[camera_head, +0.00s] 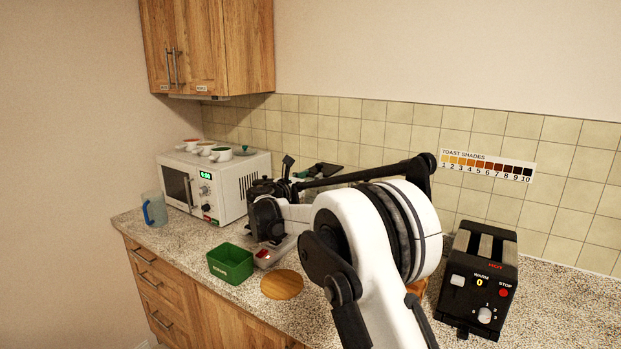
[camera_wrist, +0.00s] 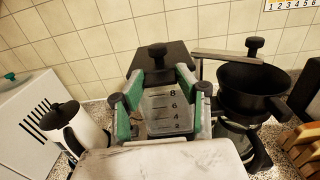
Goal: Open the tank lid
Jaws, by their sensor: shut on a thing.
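The coffee maker's water tank (camera_wrist: 163,115) is clear with level marks, in the middle of the wrist view. Its dark lid (camera_wrist: 176,51) with a black knob (camera_wrist: 157,55) is at the tank's top, between my fingertips. My gripper (camera_wrist: 160,80), with green finger pads, faces the tiled wall and is shut on the lid, one finger at each side. The exact contact is hard to see. In the head view my gripper (camera_head: 312,170) is small beside a dark flat piece, behind my arm; most of the coffee maker is hidden there.
A black filter basket (camera_wrist: 250,88) stands right of the tank, above a carafe (camera_wrist: 235,138). The microwave (camera_head: 212,185), green box (camera_head: 230,265), round board (camera_head: 282,285) and toaster (camera_head: 478,280) share the counter.

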